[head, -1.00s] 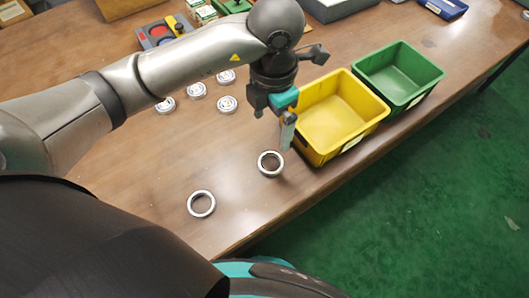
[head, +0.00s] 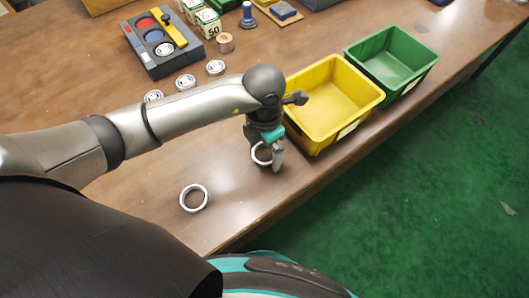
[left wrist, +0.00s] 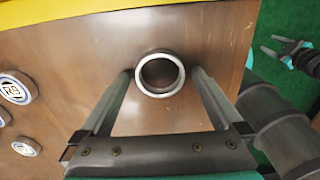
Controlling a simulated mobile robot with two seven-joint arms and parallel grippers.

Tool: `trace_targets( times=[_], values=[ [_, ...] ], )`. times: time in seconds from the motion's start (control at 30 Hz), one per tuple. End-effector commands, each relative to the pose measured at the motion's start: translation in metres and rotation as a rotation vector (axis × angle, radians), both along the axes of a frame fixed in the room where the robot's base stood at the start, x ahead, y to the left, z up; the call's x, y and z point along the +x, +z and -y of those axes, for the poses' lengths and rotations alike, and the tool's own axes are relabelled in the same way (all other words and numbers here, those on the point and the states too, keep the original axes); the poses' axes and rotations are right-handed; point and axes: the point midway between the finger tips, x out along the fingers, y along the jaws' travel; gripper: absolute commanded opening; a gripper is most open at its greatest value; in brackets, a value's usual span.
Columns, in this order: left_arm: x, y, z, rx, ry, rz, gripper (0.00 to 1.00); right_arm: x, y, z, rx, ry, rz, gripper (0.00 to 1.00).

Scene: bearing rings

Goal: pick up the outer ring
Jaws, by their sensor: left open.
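A silver ring (head: 257,156) with a wide empty hole lies on the wooden table, partly hidden by my left gripper (head: 266,163) in the head view. The left wrist view shows this ring (left wrist: 160,91) whole, between the two spread fingertips, with a small gap on each side. My left gripper is open and low over the ring. A second, similar ring (head: 193,209) lies apart, nearer my body. I cannot tell from their looks which is called the outer ring. My right gripper (left wrist: 267,43) shows at the right of the left wrist view, open and empty, over the floor.
A yellow bin (head: 318,147) stands right of the gripper, with a green bin (head: 401,92) beyond. Several small bearings (head: 186,82) lie behind my left arm, near a grey tray (head: 172,66). The table's front edge is close to the rings.

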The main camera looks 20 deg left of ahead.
Motion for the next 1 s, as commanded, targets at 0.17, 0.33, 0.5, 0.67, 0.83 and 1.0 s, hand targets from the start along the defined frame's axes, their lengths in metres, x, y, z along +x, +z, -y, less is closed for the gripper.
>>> trace_targets(
  times=[0.17,0.33,0.5,0.67,0.83,1.0],
  values=[
    [0.0001,-0.0016,0.0003,-0.001,-0.001,0.001,1.0,0.0002,-0.0001,-0.0007,0.001,0.0,0.001,0.5],
    [0.0001,-0.0013,0.0003,-0.001,0.0,0.001,0.88,0.0003,-0.0001,-0.002,0.003,0.0,0.0,0.5],
    [0.0002,-0.0012,0.0003,-0.001,0.0,0.001,0.69,0.0004,-0.0001,-0.0039,0.005,-0.001,0.001,0.5],
    [0.0002,-0.0011,0.0002,-0.001,0.0,0.001,0.51,0.0005,-0.0001,-0.0044,0.005,0.0,0.001,0.5],
    [0.0002,-0.001,0.0002,-0.001,0.0,0.001,0.31,0.0006,0.0,-0.0044,0.006,0.001,0.001,0.5],
    [0.0006,-0.0008,0.0002,-0.001,0.0,0.002,0.15,0.0006,0.0,-0.0043,0.006,0.001,0.001,0.5]
  ],
)
